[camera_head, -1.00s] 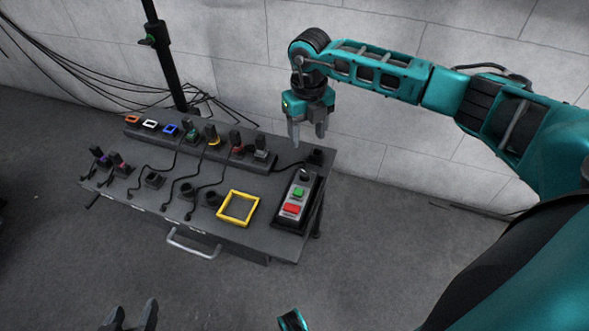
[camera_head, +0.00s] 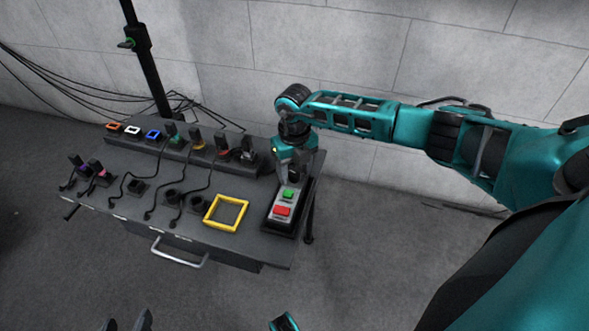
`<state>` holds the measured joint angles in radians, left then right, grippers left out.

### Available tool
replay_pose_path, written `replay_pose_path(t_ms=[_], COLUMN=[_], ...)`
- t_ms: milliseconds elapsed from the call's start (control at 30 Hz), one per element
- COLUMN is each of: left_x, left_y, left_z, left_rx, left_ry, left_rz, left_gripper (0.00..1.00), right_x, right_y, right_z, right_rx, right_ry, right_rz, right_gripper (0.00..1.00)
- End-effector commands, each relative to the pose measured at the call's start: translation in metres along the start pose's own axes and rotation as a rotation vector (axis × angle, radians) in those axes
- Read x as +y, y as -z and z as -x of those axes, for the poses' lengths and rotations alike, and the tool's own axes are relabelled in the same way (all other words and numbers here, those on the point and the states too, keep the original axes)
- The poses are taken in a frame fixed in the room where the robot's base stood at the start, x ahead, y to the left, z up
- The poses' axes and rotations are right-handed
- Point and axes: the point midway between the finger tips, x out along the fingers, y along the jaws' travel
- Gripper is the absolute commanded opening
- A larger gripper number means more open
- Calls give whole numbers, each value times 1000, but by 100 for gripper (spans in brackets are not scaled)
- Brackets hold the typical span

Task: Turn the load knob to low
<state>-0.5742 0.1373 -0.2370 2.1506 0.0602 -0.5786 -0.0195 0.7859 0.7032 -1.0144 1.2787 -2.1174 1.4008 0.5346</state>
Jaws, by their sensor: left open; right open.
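The control box (camera_head: 268,222) lies on the right side of the grey table, with a green button (camera_head: 288,193) and a red button (camera_head: 282,211). The load knob sits at its far end, behind the green button, and is mostly hidden by my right gripper (camera_head: 292,180). That gripper points down, open, with its fingers at the knob's place. I cannot tell whether they touch the knob, or which way it points. My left gripper (camera_head: 128,321) is open and empty at the bottom edge, away from the table.
A yellow square frame (camera_head: 208,213) lies left of the control box. Several plugs and cables stand on the table and its back ledge. A black pole (camera_head: 149,65) rises behind it. A metal handle (camera_head: 179,262) is on the front edge.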

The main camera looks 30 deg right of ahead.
Motion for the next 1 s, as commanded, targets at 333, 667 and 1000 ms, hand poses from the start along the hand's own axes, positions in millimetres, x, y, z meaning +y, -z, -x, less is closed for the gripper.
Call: replay_pose_path(t_ms=[333,667,1000], left_x=[-2,-3,-3], left_y=[1,0,4], left_z=[0,0,3], left_rx=[3,2,0], left_ry=[4,6,8], left_rz=[0,-1,-1], left_gripper=[55,55,55], right_x=[0,0,0], right_y=[0,0,0], right_z=[0,0,2], right_rx=[0,0,1], right_ry=[0,0,1], right_rz=[0,0,-59], right_gripper=[32,0,0])
